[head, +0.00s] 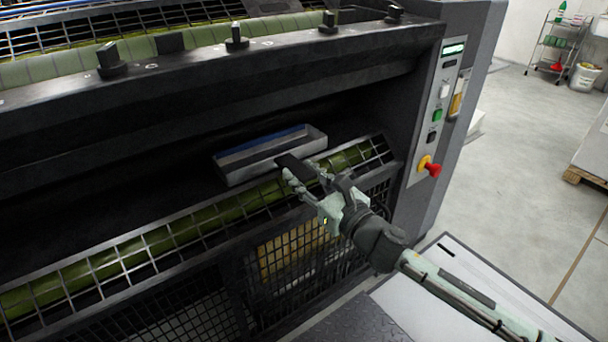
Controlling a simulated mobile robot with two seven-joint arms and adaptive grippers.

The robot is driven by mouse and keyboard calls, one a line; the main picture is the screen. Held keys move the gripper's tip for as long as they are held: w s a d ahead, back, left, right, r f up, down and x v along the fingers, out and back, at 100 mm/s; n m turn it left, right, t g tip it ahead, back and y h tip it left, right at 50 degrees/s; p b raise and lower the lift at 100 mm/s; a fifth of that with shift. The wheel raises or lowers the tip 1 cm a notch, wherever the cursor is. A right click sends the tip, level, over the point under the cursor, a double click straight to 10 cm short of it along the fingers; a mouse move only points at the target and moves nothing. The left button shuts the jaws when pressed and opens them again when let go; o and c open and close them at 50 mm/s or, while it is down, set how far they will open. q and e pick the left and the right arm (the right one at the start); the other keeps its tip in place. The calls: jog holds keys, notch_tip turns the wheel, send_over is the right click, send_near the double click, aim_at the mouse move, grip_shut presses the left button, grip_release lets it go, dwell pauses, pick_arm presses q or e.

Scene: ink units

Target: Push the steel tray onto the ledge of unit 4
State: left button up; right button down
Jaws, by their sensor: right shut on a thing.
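The steel tray (233,177) is a shallow grey open box with a blue strip along its inside. It sits tilted in the picture in the dark opening of the press, just behind the wire guard. My right gripper (299,172) is at the tray's front right side, its fingers shut at a dark flat piece on the near edge. The fingers hide part of that edge. I cannot see clearly what bears the tray from below. No unit number is readable. My left gripper is out of view.
A wire guard (148,240) over a green roller runs along the front of the opening. A control panel with a red knob (433,170) is on the right post. A dark beam (200,75) hangs above the opening. Open floor (530,130) lies to the right.

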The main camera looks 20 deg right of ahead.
jog(key=shift+w+f, duration=0.1)
jog(key=c, duration=0.9)
grip_release()
jog(key=b+v, duration=0.5)
jog(key=v, duration=1.8)
jog(key=shift+r, duration=0.25)
